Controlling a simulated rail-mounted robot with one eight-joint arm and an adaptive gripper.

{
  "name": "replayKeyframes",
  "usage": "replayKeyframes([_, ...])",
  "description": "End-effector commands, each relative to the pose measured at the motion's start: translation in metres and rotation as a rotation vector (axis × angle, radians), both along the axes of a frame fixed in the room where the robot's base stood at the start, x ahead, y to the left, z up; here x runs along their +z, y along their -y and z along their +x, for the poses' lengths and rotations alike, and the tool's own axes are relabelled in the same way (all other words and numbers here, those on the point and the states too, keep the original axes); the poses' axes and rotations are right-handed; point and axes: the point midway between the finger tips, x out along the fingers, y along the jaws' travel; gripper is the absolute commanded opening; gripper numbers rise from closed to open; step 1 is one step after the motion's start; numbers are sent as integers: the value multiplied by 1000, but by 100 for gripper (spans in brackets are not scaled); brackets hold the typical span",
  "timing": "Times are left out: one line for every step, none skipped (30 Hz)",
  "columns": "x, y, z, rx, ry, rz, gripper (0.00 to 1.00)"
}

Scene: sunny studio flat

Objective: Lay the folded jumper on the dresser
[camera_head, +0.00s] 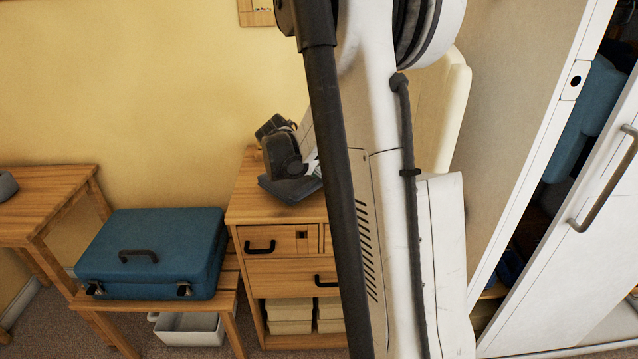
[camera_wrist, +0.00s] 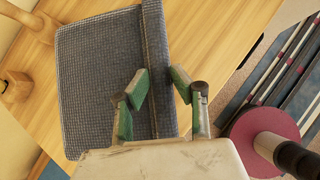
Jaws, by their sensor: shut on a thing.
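The folded jumper (camera_head: 290,188) is grey-blue knit and lies flat at the top of the wooden dresser (camera_head: 243,205). In the wrist view the jumper (camera_wrist: 98,85) spreads over the pale wood top (camera_wrist: 212,35), with a raised fold along its right side. My gripper (camera_wrist: 160,77) is shut on that fold, its green-padded fingers on either side. The gripper also shows in the head view (camera_head: 300,170), partly behind my arm. My arm hides the right part of the dresser. I cannot tell whether the whole jumper rests on the wood.
A blue suitcase (camera_head: 155,250) lies on a low wooden bench left of the dresser. A wooden table (camera_head: 50,195) stands at far left. A wardrobe door (camera_head: 590,210) stands ajar at right. In the wrist view, turned wooden pieces (camera_wrist: 15,86) stand at the left edge.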

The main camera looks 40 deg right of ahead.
Motion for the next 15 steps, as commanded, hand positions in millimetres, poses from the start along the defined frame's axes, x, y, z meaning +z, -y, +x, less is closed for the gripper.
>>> replayKeyframes([-9, 0, 0, 0, 0, 0, 0])
replayKeyframes([-13, 0, 0, 0, 0, 0, 0])
replayKeyframes([-18, 0, 0, 0, 0, 0, 0])
replayKeyframes([-21, 0, 0, 0, 0, 0, 0])
replayKeyframes([-24, 0, 0, 0, 0, 0, 0])
replayKeyframes([-25, 0, 0, 0, 0, 0, 0])
replayKeyframes([-25, 0, 0, 0, 0, 0, 0])
replayKeyframes([-25, 0, 0, 0, 0, 0, 0])
replayKeyframes([-25, 0, 0, 0, 0, 0, 0])
replayKeyframes([-25, 0, 0, 0, 0, 0, 0])
replayKeyframes([-25, 0, 0, 0, 0, 0, 0])
replayKeyframes([-25, 0, 0, 0, 0, 0, 0])
replayKeyframes([-25, 0, 0, 0, 0, 0, 24])
replayKeyframes([-25, 0, 0, 0, 0, 0, 28])
replayKeyframes([-25, 0, 0, 0, 0, 0, 33])
